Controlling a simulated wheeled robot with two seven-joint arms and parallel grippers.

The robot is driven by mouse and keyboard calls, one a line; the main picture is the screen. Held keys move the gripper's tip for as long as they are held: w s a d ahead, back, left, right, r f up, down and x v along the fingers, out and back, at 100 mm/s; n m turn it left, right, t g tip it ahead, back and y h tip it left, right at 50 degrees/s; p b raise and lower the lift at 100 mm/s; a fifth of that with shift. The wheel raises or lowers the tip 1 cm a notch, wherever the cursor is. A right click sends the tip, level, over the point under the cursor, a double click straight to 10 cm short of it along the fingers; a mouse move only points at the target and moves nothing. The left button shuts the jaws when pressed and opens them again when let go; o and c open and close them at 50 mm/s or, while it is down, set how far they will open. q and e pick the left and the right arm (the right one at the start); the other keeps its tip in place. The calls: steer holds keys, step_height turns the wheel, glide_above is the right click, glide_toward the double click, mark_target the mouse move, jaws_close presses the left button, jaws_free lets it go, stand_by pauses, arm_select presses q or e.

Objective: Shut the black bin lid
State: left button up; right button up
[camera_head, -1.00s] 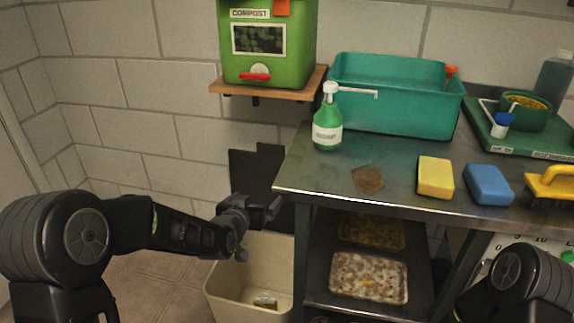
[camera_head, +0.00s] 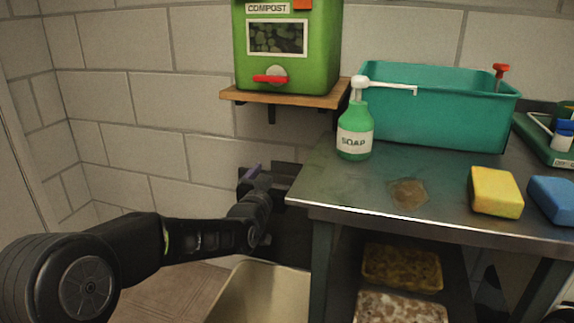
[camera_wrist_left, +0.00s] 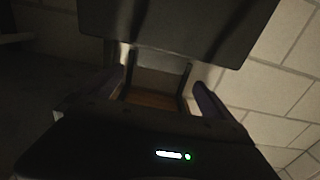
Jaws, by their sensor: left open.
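The bin (camera_head: 262,295) is a beige box on the floor left of the metal table, and its top is open. Its black lid (camera_head: 290,240) stands raised at the back, near the wall, partly hidden behind my left arm. My left gripper (camera_head: 262,180) is at the upper part of the lid, left of the table corner. In the left wrist view its two fingers (camera_wrist_left: 162,85) are apart with nothing clearly held, and a dark flat panel (camera_wrist_left: 180,25), likely the lid, fills the top. I cannot tell whether they touch. My right gripper is out of view.
The metal table (camera_head: 340,195) stands close to the right of my left gripper. A wooden shelf (camera_head: 300,101) with the green compost box (camera_head: 290,50) is above it. A soap bottle (camera_head: 354,130), teal tub (camera_head: 440,115) and yellow sponge (camera_head: 495,192) stand on the table.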

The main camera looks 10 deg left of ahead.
mark_target(286, 163)
arm_select(q)
steer(key=w, duration=0.3)
steer(key=w+b, duration=0.1)
steer(key=w, duration=0.2)
steer(key=shift+w+d, duration=0.2)
steer(key=shift+w, duration=0.2)
steer(key=c, duration=2)
